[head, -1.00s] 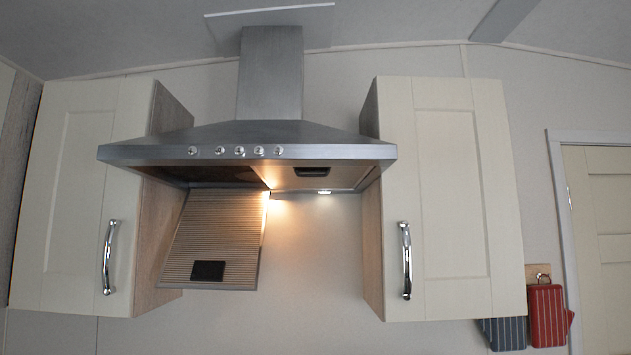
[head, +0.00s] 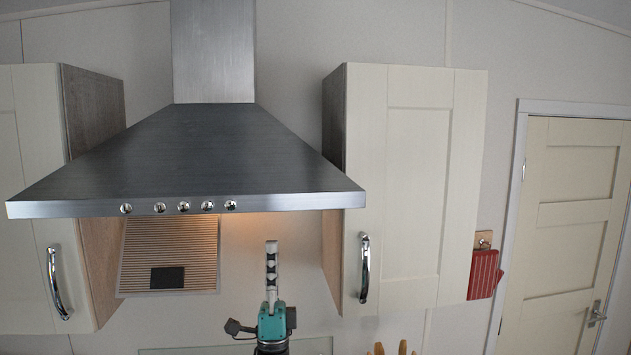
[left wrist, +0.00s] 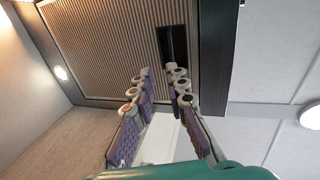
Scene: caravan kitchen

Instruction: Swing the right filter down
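The right filter's ribbed panel (left wrist: 105,45) lies up in the underside of the range hood (head: 200,155), with its dark handle recess (left wrist: 172,45) near one edge. In the head view the hood's front edge hides this filter. My left gripper (head: 271,247) points up below the right half of the hood. In the left wrist view its two fingers (left wrist: 160,76) are spread and empty, with the fingertips on either side of the line to the handle; contact cannot be told. The left filter (head: 170,235) hangs down at the back wall. My right gripper is not in view.
Wall cabinets stand left (head: 30,170) and right (head: 415,180) of the hood, each with a chrome handle. A lit lamp (left wrist: 62,73) sits in the hood's underside. Wooden utensil tops (head: 379,349) show at the bottom. A red pot holder (head: 484,275) hangs beside the right cabinet.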

